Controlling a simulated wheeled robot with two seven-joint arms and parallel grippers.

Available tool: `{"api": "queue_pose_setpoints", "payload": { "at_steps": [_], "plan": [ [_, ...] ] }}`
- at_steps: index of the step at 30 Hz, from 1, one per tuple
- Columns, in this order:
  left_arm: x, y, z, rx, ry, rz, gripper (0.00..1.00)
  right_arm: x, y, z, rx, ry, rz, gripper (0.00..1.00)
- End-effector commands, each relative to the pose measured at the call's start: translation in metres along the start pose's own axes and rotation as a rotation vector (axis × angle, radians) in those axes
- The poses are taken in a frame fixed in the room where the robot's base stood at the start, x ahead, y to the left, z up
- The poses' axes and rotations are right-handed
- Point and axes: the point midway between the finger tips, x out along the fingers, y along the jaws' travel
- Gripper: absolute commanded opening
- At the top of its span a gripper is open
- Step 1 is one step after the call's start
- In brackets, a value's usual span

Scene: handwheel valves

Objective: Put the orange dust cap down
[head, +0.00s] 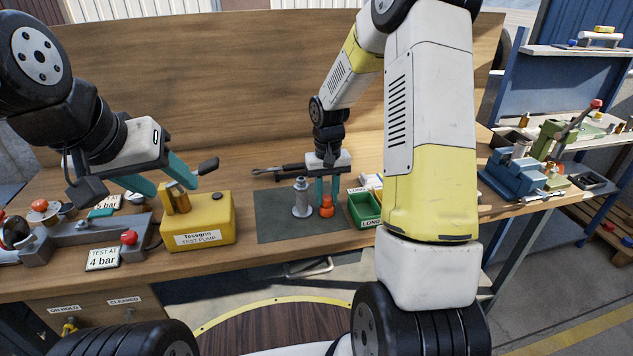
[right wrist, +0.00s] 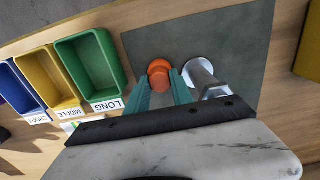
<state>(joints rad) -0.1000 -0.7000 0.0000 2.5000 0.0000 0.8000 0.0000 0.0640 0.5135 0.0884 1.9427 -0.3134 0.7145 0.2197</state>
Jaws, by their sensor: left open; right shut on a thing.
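The orange dust cap (head: 327,208) is at the dark mat (head: 272,226), just right of a grey metal fitting (head: 301,199) that stands upright. My right gripper (head: 327,196) points down and is shut on the cap; in the right wrist view the cap (right wrist: 159,73) shows between the teal fingertips. I cannot tell whether the cap touches the mat. My left gripper (head: 178,178) is open and empty, above and behind the yellow test pump (head: 207,219).
A green bin (head: 364,210) marked LONG stands right of the mat; yellow (right wrist: 50,78) and blue (right wrist: 14,92) bins show beside it in the right wrist view. A dark tool lies behind the mat. A grey fixture (head: 90,232) sits at the left.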

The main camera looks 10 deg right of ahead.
Motion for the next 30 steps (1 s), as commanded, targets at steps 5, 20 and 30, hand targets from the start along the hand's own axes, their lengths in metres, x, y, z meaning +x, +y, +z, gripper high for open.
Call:
{"api": "queue_pose_setpoints", "payload": {
  "at_steps": [5,20,30],
  "plan": [
    [0.000,0.000,0.000,0.000,0.000,0.000,0.54,0.000,0.000,0.000,0.000,0.000,0.000,0.00],
    [0.000,0.000,0.000,0.000,0.000,0.000,0.54,0.002,0.000,0.000,0.000,0.000,0.000,0.49],
    [0.000,0.000,0.000,0.000,0.000,0.000,0.54,-0.045,0.000,-0.001,0.001,0.006,0.001,0.49]
  ]
}}
